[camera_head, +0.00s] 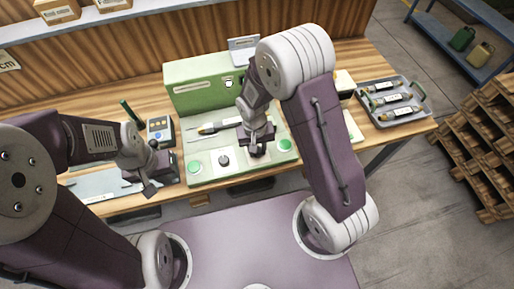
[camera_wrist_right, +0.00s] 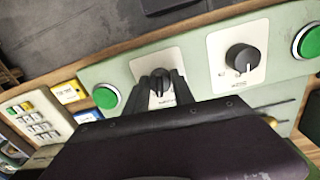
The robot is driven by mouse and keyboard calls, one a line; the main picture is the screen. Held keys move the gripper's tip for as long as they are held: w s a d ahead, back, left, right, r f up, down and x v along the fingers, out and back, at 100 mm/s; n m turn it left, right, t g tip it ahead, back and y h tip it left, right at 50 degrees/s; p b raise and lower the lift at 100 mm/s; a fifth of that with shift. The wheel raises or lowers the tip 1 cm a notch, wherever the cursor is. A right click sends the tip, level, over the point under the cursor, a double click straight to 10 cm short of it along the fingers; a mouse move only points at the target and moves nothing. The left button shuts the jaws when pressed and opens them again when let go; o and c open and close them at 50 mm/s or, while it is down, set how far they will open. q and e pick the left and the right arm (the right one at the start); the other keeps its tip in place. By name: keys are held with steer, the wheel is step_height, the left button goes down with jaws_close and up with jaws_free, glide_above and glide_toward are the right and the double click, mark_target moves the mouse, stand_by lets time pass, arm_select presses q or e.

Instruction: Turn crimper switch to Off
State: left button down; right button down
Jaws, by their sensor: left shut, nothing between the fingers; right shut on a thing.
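A pale green machine panel (camera_head: 240,172) on the bench carries two black rotary knobs between two green buttons. My right gripper (camera_head: 257,149) reaches down onto the right-hand knob. In the right wrist view my right gripper (camera_wrist_right: 160,84) has its fingers shut on that knob (camera_wrist_right: 160,83), which sits on a white plate with lettering too small to read. The other knob (camera_head: 224,160) is free, and it also shows in the right wrist view (camera_wrist_right: 241,59) with a white pointer line. My left gripper (camera_head: 149,188) is shut and empty, left of the panel.
Green buttons (camera_head: 195,166) (camera_head: 285,145) flank the knobs. A long tool (camera_head: 217,127) lies behind them, before the green housing (camera_head: 200,87). A grey tray (camera_head: 392,101) with several cartridges stands at right.

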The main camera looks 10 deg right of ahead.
steer(key=n+p, duration=0.1)
steer(key=n, duration=0.3)
steer(key=shift+r+n+p, duration=0.15)
steer(key=shift+n+p, duration=0.15)
steer(key=shift+d+n+p, duration=0.1)
steer(key=shift+n+p, duration=0.9)
steer(key=shift+n, duration=1.2)
steer(key=c, duration=1.1)
jaws_free()
steer(key=shift+o, duration=0.2)
